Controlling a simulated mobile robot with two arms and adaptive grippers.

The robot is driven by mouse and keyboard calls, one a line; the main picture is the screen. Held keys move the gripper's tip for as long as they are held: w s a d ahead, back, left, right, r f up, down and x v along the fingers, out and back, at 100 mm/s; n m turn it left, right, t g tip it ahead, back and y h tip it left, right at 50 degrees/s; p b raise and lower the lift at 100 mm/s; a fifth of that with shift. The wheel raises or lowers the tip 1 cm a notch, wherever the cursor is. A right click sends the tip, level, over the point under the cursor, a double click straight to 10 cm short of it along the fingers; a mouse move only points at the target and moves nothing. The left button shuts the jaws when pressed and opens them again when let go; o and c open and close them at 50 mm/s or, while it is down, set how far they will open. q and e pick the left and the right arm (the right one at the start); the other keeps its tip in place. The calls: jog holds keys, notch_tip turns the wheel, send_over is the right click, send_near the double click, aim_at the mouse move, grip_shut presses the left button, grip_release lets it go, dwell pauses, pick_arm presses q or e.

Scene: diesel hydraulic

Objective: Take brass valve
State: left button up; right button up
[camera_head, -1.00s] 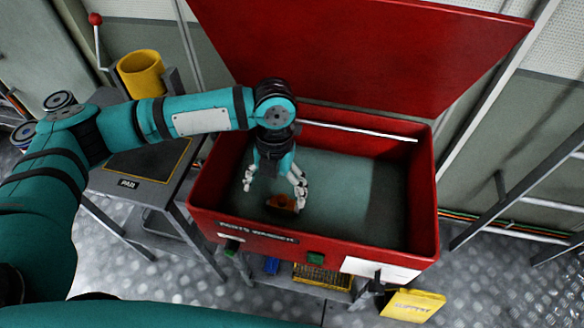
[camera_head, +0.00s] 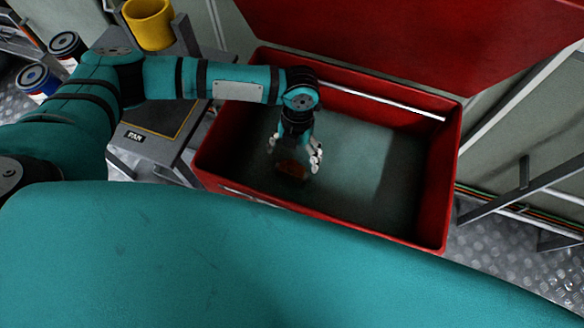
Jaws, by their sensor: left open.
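A small orange-brown brass valve (camera_head: 291,169) lies on the floor of the red parts washer bin (camera_head: 449,170), toward its front left. My left gripper (camera_head: 295,155) points down into the bin, directly over the valve. Its fingers are spread open, with the valve between and below them; I cannot tell whether they touch it. My right gripper is not in view.
The bin's raised red lid (camera_head: 420,40) stands behind it. A side table with a pan mat (camera_head: 165,112) and a yellow cup (camera_head: 148,22) is at the left. My teal body covers the foreground. A grey ladder-like frame (camera_head: 525,190) stands at the right.

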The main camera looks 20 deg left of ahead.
aim_at(292, 163)
pick_arm(q)
jog(key=shift+s+a+f+p, duration=0.1)
jog(key=shift+f+p, duration=0.05)
jog(key=shift+f, duration=0.85)
jog(key=shift+s+d+f+p, duration=0.1)
jog(key=shift+s+f+p, duration=0.1)
jog(key=shift+f, duration=0.85)
jog(key=shift+s+a+f+p, duration=0.1)
jog(key=shift+f+p, duration=0.05)
jog(key=shift+f, duration=0.85)
jog(key=shift+w, duration=0.1)
jog(key=c, duration=1.5)
jog(key=shift+o, duration=0.2)
jog(key=shift+r, duration=0.1)
